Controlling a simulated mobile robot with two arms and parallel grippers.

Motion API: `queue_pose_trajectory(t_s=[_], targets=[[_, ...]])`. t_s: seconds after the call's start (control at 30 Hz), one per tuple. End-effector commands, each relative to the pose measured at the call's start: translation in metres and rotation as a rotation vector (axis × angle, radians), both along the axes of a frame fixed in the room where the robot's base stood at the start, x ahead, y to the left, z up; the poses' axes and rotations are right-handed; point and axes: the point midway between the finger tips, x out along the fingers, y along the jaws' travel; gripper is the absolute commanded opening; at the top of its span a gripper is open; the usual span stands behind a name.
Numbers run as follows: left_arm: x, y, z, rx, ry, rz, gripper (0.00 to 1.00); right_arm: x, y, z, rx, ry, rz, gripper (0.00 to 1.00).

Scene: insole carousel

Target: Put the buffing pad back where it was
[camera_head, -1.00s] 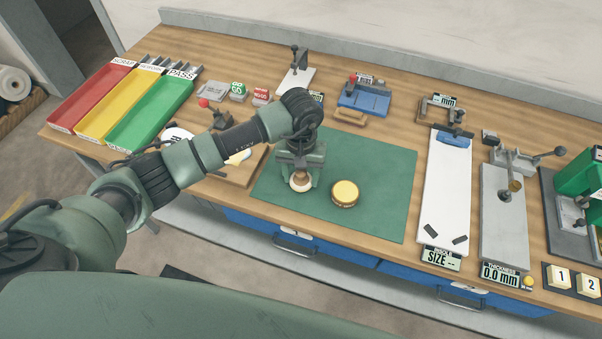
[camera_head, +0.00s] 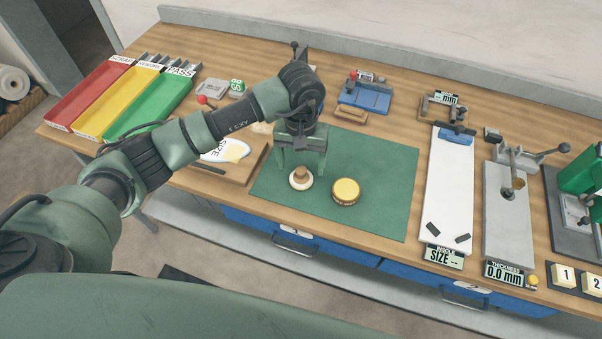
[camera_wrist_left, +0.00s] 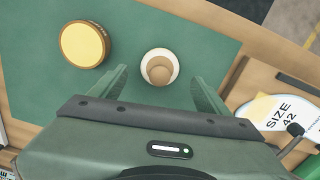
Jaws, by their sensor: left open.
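The buffing pad (camera_head: 301,179), a white disc with a wooden knob, lies on the green mat (camera_head: 385,185) near its front left part. It also shows in the left wrist view (camera_wrist_left: 160,68), just ahead of and between the finger lines. My left gripper (camera_head: 301,166) is open and empty, raised above the mat just behind the pad, apart from it. A round tin with a yellow top (camera_head: 345,191) stands on the mat to the right of the pad; it also shows in the left wrist view (camera_wrist_left: 84,45). My right gripper is out of view.
A wooden board with a SIZE insole (camera_head: 226,152) lies left of the mat. A blue fixture (camera_head: 366,96) and a wooden block (camera_head: 351,115) stand behind it. A white measuring board (camera_head: 446,190) is on the right. The mat's right part is clear.

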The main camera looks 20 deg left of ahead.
Motion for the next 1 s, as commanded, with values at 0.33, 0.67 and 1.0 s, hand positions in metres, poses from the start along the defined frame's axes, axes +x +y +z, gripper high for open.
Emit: queue_pose_trajectory(t_s=[0.33,0.67,1.0], targets=[[0.001,0.001,0.063,0.001,-0.003,0.000,0.77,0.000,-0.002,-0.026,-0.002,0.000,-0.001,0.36],[-0.001,0.000,0.076,0.001,0.002,0.000,0.77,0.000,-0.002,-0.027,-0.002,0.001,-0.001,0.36],[-0.001,0.000,0.075,-0.001,0.002,0.000,0.77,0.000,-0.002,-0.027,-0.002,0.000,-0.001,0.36]])
